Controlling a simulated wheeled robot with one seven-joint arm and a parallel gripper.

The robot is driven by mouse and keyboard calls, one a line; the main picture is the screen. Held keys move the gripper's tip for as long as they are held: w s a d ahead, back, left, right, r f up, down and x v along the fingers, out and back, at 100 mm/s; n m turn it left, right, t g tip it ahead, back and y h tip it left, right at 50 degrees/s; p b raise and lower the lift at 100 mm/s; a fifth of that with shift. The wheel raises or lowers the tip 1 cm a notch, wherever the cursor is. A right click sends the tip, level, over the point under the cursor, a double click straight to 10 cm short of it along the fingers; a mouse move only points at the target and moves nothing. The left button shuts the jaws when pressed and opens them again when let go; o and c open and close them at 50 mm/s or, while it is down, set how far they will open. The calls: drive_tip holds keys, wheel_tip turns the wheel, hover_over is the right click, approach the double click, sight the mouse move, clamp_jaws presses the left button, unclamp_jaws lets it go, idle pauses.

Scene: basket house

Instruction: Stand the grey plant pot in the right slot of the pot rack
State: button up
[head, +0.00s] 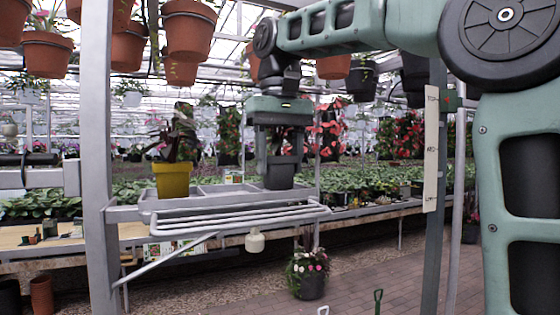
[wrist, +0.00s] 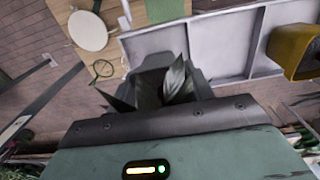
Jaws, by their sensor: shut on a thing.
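The grey plant pot (head: 279,177), dark with pointed green leaves, hangs upright in my gripper (head: 280,158) at the right end of the pot rack (head: 170,208). My gripper is shut on it from above. In the wrist view the pot (wrist: 148,82) overlaps the end compartment of the rack (wrist: 215,45), near its edge. In the head view its base is about level with the rack's top rim. I cannot tell whether it is inside the right slot or just above it.
A yellow pot (head: 173,180) with a plant stands in the rack's left slot. The middle slot looks empty. A grey post (head: 97,150) rises left of the rack. Terracotta pots (head: 190,30) hang above.

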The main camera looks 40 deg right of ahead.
drive_tip(key=shift+f, duration=0.25)
drive_tip(key=shift+f, duration=0.15)
drive_tip(key=o, duration=1.1)
wheel_tip(320, 180, up, 11)
drive_tip(key=shift+p, duration=1)
drive_tip(key=shift+r+p, duration=0.7)
drive_tip(key=shift+p, duration=0.1)
